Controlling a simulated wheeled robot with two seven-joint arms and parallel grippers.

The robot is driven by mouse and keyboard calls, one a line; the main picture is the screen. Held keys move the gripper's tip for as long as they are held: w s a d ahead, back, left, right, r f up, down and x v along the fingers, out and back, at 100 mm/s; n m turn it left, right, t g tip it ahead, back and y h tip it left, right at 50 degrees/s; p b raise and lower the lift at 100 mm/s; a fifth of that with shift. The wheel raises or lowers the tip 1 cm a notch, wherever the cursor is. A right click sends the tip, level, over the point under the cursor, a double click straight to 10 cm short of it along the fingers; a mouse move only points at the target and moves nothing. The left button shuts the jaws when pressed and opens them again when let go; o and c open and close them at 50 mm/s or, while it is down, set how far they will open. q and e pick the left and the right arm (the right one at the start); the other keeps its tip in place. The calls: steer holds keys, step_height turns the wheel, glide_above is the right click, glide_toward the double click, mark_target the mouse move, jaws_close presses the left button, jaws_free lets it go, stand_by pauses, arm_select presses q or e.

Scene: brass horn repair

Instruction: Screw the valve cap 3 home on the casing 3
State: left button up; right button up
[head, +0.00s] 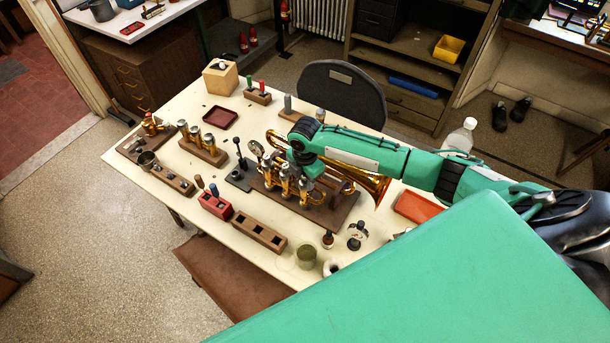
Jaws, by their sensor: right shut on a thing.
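A brass horn (372,184) lies on a dark wooden board (333,217) near the middle of the table. Its valve casings (286,187) stand upright in a row at the left part of the horn. My right arm reaches in from the right over the horn. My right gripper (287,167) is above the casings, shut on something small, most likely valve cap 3. The cap and fingertips are too small and too covered by my wrist to make out. I cannot tell whether the cap touches casing 3. My left gripper is not in view.
A wooden rack with metal parts (203,152), a red block (215,206), a slotted wooden block (259,236) and a small stand with a black-knobbed lever (238,178) surround the board. Small bottles (328,240) are in front. An orange tray (416,207) lies right.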

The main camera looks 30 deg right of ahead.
steer(key=shift+r+m+p, duration=0.1)
steer(key=shift+m+p, duration=0.5)
steer(key=shift+m, duration=0.5)
steer(key=shift+p, duration=0.3)
steer(key=shift+m, duration=0.3)
steer(key=shift+m+p, duration=1)
steer(key=shift+p, duration=0.1)
steer(key=shift+m+p, duration=0.8)
steer(key=shift+m, duration=0.5)
